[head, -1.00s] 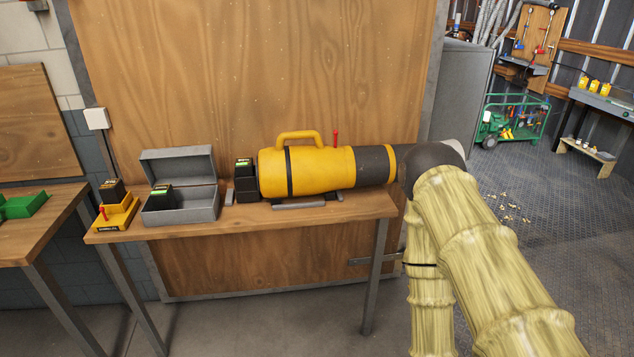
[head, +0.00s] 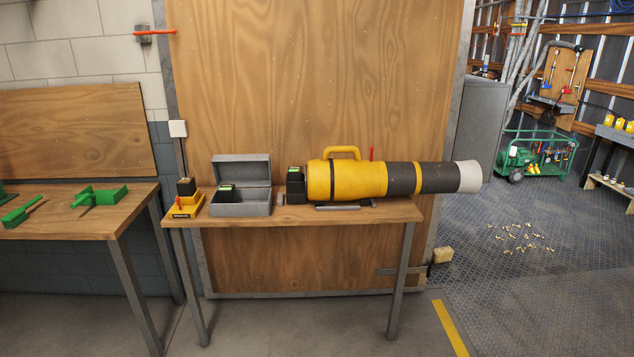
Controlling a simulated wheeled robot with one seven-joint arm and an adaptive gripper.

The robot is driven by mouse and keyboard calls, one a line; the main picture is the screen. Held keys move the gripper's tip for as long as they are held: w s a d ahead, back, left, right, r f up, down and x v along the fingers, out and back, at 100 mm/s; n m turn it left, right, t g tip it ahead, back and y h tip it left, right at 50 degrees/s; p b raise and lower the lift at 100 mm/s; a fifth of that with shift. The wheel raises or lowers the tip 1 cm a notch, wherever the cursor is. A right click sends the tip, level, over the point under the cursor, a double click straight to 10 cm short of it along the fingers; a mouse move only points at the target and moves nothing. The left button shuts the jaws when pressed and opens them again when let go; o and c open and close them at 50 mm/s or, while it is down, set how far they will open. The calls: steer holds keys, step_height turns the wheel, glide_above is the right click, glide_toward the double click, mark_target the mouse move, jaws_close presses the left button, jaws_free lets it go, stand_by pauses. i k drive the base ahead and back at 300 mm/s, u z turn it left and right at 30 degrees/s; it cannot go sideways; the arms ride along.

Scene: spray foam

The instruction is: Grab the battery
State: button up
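Three black batteries show in the head view. One battery (head: 186,187) sits upright in a yellow charger (head: 184,207) at the left end of the wooden table. Another battery (head: 227,191), with a green top light, is in an open grey metal box (head: 255,208). The third battery (head: 296,186), also green-lit, is at the rear end of the yellow spray tool (head: 345,180). The tool lies on the table with its nozzle pointing right. My gripper is not in view.
The wooden table (head: 300,216) stands against a plywood panel. A second table (head: 75,218) with green tools (head: 98,196) stands to the left. A green cart (head: 540,155) is at the back right. The floor in front is clear.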

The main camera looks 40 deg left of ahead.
mark_target(295, 172)
steer(key=u, duration=0.05)
steer(key=i, duration=1.55)
steer(key=u, duration=1.25)
steer(key=i, duration=0.85)
steer(key=u, duration=0.95)
